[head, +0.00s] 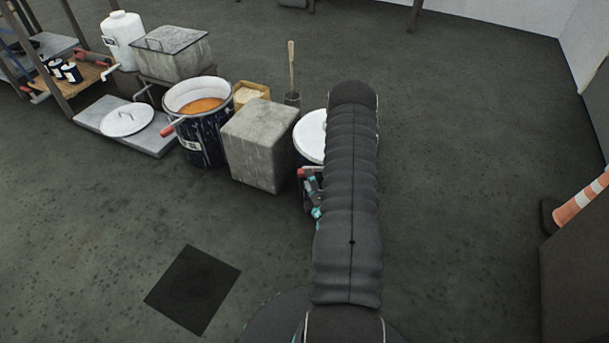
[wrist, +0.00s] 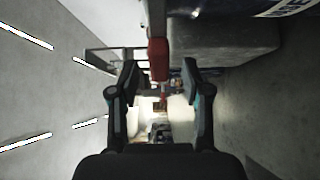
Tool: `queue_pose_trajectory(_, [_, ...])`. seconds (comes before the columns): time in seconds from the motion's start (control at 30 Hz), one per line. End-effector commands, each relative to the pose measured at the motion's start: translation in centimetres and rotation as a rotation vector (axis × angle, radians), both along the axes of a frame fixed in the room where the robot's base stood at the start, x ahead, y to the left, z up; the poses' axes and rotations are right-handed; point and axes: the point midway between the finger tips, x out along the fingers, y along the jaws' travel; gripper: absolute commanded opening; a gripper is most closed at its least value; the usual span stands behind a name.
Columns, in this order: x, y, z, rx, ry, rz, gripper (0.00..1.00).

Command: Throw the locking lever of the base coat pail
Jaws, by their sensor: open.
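A pail with a white lid (head: 311,136) stands beside my arm, which hides much of it. A red lever grip (head: 305,172) sticks out at its front left. My gripper (head: 311,187) is just below that grip, partly covered by my arm. In the wrist view my gripper (wrist: 160,72) is open. A red grip (wrist: 158,48) on a grey bar lies between and just beyond its fingertips; I cannot tell whether it touches either finger. A dark blue pail wall with white lettering (wrist: 287,8) shows at the top right. The lettering is cut off.
A grey block (head: 260,145) stands left of the lidded pail. Left of it is an open dark blue pail (head: 205,140) of orange liquid with its own red-gripped lever (head: 172,129). A loose lid (head: 126,120) lies on a slab. Floor in front is clear.

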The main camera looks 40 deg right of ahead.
Motion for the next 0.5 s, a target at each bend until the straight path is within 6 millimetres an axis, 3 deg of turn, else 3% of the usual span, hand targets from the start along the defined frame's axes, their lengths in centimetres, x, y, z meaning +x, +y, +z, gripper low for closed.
queue_pose_trajectory(0.2, [-2.8, 0.7, 0.0, 0.002, 0.002, -0.004, 0.48])
queue_pose_trajectory(0.5, [-3.6, 0.9, 0.0, 0.0, 0.0, -0.003, 0.48])
